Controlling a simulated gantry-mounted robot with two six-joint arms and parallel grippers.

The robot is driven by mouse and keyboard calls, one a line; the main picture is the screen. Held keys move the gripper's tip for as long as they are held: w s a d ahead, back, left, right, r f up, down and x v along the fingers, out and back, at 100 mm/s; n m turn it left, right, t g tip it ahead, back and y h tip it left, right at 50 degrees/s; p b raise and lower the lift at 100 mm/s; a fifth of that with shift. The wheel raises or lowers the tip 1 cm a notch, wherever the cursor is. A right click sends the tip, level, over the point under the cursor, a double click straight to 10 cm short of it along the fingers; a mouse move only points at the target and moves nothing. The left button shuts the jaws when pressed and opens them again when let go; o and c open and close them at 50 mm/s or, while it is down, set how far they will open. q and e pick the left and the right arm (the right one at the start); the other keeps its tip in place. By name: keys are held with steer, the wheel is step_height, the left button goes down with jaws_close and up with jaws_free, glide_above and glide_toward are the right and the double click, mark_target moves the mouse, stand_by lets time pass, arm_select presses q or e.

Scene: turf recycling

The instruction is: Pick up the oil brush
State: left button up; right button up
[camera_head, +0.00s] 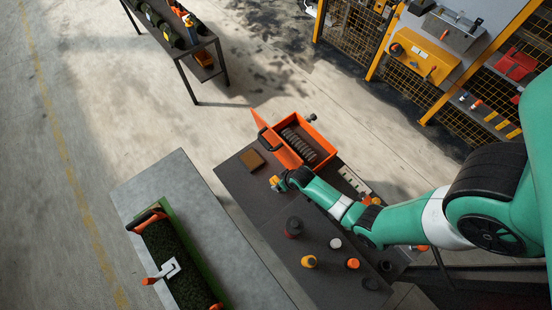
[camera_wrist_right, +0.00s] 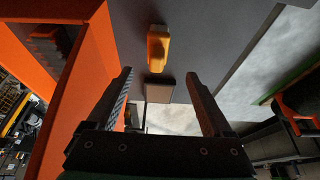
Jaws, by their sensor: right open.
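A small yellow-orange piece (camera_wrist_right: 158,48), which looks like the oil brush, lies on the dark table in the right wrist view. It has a dark part near its middle. In the head view an orange piece (camera_head: 275,181) shows right at the right gripper's tip, partly covered by it. My right gripper (camera_head: 281,185) points down at the table. In the wrist view its two fingers (camera_wrist_right: 159,76) are apart with nothing held between them, and the piece shows beyond the gap. My left gripper is not in view.
An open orange-red toolbox (camera_head: 318,138) stands beside the right gripper, close to one finger's side. A brown block (camera_head: 252,159) lies beyond the piece. Jars and small bottles (camera_head: 308,261) stand on the dark table (camera_head: 262,203). A grey bench (camera_head: 160,180) holds a turf roller (camera_head: 175,262).

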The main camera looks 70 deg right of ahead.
mark_target(276, 182)
steer(key=b+x, duration=0.6)
steer(key=shift+w+d+f, duration=0.1)
steer(key=shift+w+f, duration=0.05)
steer(key=shift+f, duration=0.05)
steer(key=shift+w, duration=0.1)
steer(key=b+x, duration=0.2)
steer(key=x, duration=0.1)
steer(key=b+x, duration=0.1)
steer(key=b, duration=0.1)
steer(key=shift+d+f, duration=0.3)
steer(key=shift+d, duration=0.1)
steer(key=shift+f, duration=0.15)
jaws_close()
